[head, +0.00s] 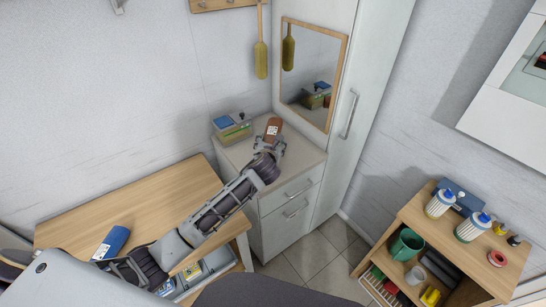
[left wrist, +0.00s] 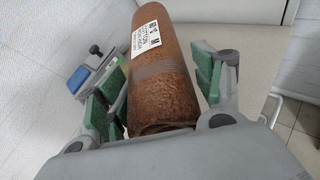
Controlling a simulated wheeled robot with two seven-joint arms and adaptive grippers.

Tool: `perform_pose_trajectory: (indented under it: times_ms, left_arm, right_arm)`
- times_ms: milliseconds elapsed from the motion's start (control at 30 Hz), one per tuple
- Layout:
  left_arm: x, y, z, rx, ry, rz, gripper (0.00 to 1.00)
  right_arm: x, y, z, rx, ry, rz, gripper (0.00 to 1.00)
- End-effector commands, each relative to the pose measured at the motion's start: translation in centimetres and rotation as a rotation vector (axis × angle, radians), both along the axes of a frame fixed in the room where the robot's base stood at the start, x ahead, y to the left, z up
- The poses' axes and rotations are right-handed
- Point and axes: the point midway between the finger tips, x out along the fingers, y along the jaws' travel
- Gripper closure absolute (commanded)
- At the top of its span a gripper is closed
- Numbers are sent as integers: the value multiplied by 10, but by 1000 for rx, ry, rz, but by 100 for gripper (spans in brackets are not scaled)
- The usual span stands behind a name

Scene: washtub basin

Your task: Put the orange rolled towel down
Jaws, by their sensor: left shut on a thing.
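The orange rolled towel (head: 273,126) is a brownish-orange roll with a white printed label. It is in my left gripper (head: 270,147), over the top of the white drawer cabinet (head: 299,158) below the mirror. In the left wrist view the towel (left wrist: 160,88) lies lengthwise between the green finger pads of my left gripper (left wrist: 160,92), which is shut on it. I cannot tell whether the towel's far end touches the cabinet top. My right gripper is not in view.
A box with blue and green items (head: 232,127) stands on the cabinet's left side. A framed mirror (head: 312,75) and tall white cupboard (head: 357,110) stand close behind and right. Bottles stand on the right shelf unit (head: 432,232).

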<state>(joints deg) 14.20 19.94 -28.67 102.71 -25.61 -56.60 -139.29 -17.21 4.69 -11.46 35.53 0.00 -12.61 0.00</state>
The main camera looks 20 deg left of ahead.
Motion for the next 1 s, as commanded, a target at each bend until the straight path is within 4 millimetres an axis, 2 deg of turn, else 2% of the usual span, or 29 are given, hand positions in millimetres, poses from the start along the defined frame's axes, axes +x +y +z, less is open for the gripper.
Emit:
perform_pose_trajectory:
  times_ms: [467,1000]
  left_arm:
    - [0,0,-55,-1,2,1,60]
    - [0,0,-66,0,2,0,60]
  right_arm:
    - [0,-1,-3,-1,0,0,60]
    - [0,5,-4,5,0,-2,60]
